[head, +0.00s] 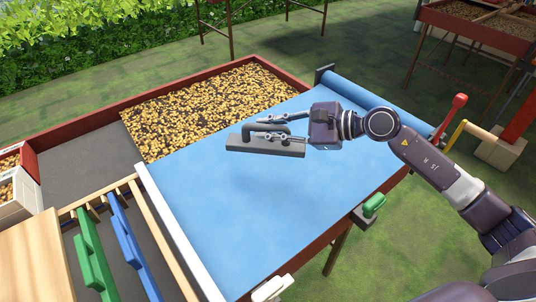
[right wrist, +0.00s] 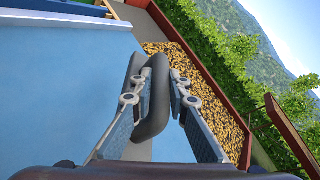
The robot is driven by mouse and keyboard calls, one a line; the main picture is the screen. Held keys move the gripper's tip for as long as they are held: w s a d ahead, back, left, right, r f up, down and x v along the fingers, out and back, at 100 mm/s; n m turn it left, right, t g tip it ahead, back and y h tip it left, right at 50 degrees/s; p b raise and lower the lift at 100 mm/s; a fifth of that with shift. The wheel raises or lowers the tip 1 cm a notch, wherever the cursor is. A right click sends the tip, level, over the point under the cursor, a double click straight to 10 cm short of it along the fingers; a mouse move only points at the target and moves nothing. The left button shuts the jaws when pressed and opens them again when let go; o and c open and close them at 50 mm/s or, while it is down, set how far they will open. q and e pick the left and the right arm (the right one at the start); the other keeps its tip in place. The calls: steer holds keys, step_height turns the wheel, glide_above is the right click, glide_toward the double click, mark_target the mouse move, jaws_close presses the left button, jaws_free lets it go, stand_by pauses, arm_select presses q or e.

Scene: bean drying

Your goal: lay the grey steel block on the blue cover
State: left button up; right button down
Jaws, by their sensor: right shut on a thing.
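The grey steel block (head: 268,147) is a flat bar with an arched handle on top. My right gripper (head: 254,129) is shut on that handle, and the dark handle also shows between its fingers in the right wrist view (right wrist: 152,108). The block is level and lies over the blue cover (head: 215,205), near the edge where the beans are bare. I cannot tell whether its underside touches the cover. The cover is spread over much of the red-framed drying bed, with its rolled part at the far right. My left gripper is not in view.
Coffee-coloured beans (head: 205,105) lie bare beyond the cover. Green (head: 93,250) and blue (head: 135,250) tools rest on a rack at the left, beside a wooden board (head: 35,262). A green-handled clamp (head: 373,205) sits at the bed's near right edge. The cover around the block is clear.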

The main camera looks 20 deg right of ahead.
step_height(320, 180, down, 9)
steer(key=shift+w+r, duration=0.1)
stand_by(0.4)
steer(key=c, duration=2.3)
jaws_free()
steer(key=shift+f, duration=0.35)
steer(key=o, duration=0.5)
steer(key=shift+c, duration=0.2)
steer(key=shift+r, duration=0.1)
